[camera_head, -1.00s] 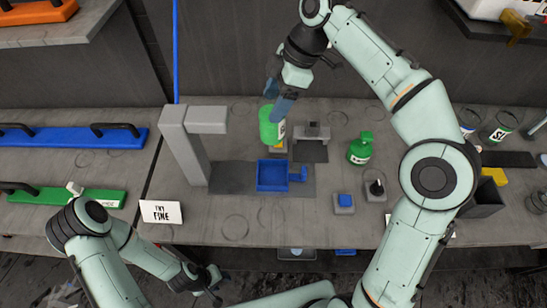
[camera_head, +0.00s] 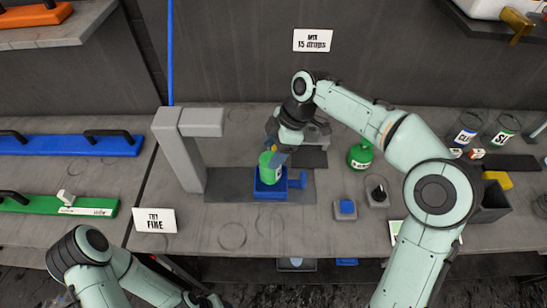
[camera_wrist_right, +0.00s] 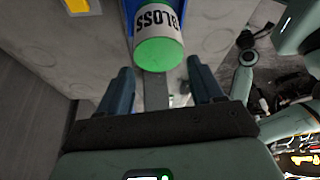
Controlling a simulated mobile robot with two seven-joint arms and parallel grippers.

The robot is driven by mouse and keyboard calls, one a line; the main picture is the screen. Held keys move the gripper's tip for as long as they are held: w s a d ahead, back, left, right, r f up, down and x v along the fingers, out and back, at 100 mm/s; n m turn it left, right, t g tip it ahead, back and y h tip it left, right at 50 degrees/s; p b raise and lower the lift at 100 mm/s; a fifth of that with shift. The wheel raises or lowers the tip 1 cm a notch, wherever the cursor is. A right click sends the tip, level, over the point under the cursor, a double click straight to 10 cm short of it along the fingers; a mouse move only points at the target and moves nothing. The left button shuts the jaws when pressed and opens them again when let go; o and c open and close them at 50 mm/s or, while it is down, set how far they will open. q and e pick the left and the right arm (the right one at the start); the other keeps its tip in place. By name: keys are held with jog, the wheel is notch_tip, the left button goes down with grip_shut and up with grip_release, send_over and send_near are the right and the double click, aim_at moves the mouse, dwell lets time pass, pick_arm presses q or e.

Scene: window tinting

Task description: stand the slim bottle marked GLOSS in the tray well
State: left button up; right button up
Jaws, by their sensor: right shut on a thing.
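The slim green bottle (camera_head: 267,168) stands roughly upright at the blue tray (camera_head: 270,192), its lower part behind the tray's front wall. I cannot tell whether its base touches the well floor. In the right wrist view the bottle (camera_wrist_right: 160,50) shows its green end and a white label reading GLOSS, with blue tray edges beyond. My right gripper (camera_head: 277,150) comes down from behind and is shut on the bottle; its fingers (camera_wrist_right: 162,88) show in the wrist view. My left gripper (camera_head: 208,300) is at the bottom edge, partly cut off, far from the tray.
A grey post with an overhanging arm (camera_head: 185,150) stands left of the tray. A rounder green bottle (camera_head: 361,155), a blue-button block (camera_head: 345,207) and a black-knobbed block (camera_head: 377,194) are to the right. A FINE card (camera_head: 155,220) stands front left.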

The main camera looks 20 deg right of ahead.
pick_arm(q)
jog(key=shift+s+f, duration=0.25)
jog(key=shift+f, duration=0.05)
pick_arm(e)
jog(key=shift+f, duration=1.75)
jog(key=shift+f, duration=0.2)
jog(key=o, duration=1.6)
jog(key=shift+c, duration=0.2)
jog(key=shift+r, duration=0.15)
jog(key=shift+d+r, duration=0.1)
jog(key=shift+r, duration=0.25)
pick_arm(q)
jog(key=shift+w+r+p, duration=0.7)
jog(key=shift+w+r, duration=0.35)
jog(key=shift+r, duration=0.15)
pick_arm(e)
jog(key=v, duration=1.1)
jog(key=shift+r, duration=0.2)
